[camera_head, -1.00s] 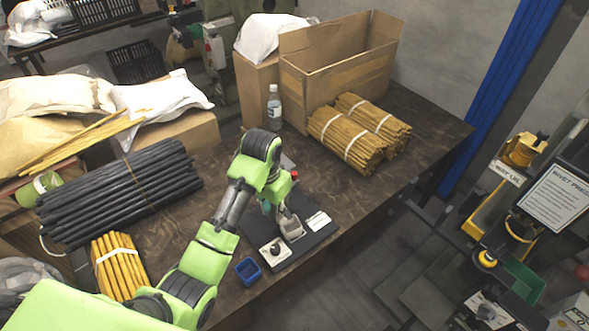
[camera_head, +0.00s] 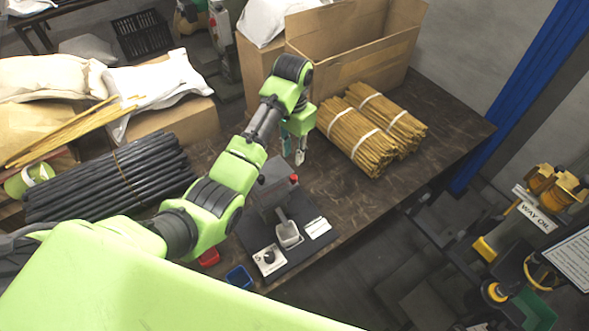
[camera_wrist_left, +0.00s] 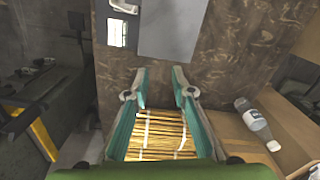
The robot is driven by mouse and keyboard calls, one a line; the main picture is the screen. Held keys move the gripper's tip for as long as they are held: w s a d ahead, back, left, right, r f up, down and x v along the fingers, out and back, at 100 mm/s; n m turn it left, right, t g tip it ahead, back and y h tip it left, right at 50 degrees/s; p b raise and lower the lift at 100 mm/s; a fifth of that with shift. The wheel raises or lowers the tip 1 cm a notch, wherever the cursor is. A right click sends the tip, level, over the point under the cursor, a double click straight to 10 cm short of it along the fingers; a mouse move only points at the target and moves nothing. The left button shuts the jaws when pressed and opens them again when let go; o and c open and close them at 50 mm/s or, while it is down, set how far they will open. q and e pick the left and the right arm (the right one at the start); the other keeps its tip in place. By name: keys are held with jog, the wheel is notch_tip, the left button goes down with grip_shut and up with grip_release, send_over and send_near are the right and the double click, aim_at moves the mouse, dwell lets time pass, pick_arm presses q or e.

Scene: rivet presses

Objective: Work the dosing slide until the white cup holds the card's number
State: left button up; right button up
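A grey dosing device (camera_head: 274,182) with a red knob (camera_head: 293,178) stands on a dark base board (camera_head: 253,236). The white cup (camera_head: 289,240) sits at its front, under the grey spout; its contents are too small to make out. A white card (camera_head: 317,227) lies to the right of the cup; I cannot read its number. My left gripper (camera_head: 300,158) is beyond the device, above the table and apart from the knob. In the left wrist view its teal fingers (camera_wrist_left: 160,80) are open with nothing held between them. The device's grey top (camera_wrist_left: 172,30) shows ahead of them. My right gripper is out of view.
A white plate with a black knob (camera_head: 268,260) is at the board's front left. A blue tray (camera_head: 239,276) and a red tray (camera_head: 208,257) are nearby. Tan stick bundles (camera_head: 362,135) lie right of my gripper. A bottle (camera_wrist_left: 252,118) shows in the wrist view.

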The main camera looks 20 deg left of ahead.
aim_at(295, 175)
pick_arm(q)
jog(key=f, duration=0.3)
jog(key=shift+s+f+p, duration=0.3)
jog(key=shift+f+p, duration=0.05)
jog(key=shift+f, duration=0.05)
jog(key=shift+w+f, duration=0.2)
jog(key=shift+f, duration=0.9)
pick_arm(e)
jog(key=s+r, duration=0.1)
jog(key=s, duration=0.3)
pick_arm(q)
jog(key=f, duration=0.4)
jog(key=shift+w+f, duration=0.2)
jog(key=shift+f, duration=0.3)
jog(key=shift+c, duration=1.4)
grip_shut()
jog(key=shift+w+d+f, duration=0.1)
jog(key=shift+w+d, duration=0.1)
jog(key=shift+w, duration=0.15)
jog(key=shift+w+d+r+b, duration=0.25)
jog(key=shift+w+d+b, duration=0.75)
jog(key=shift+w+b, duration=0.4)
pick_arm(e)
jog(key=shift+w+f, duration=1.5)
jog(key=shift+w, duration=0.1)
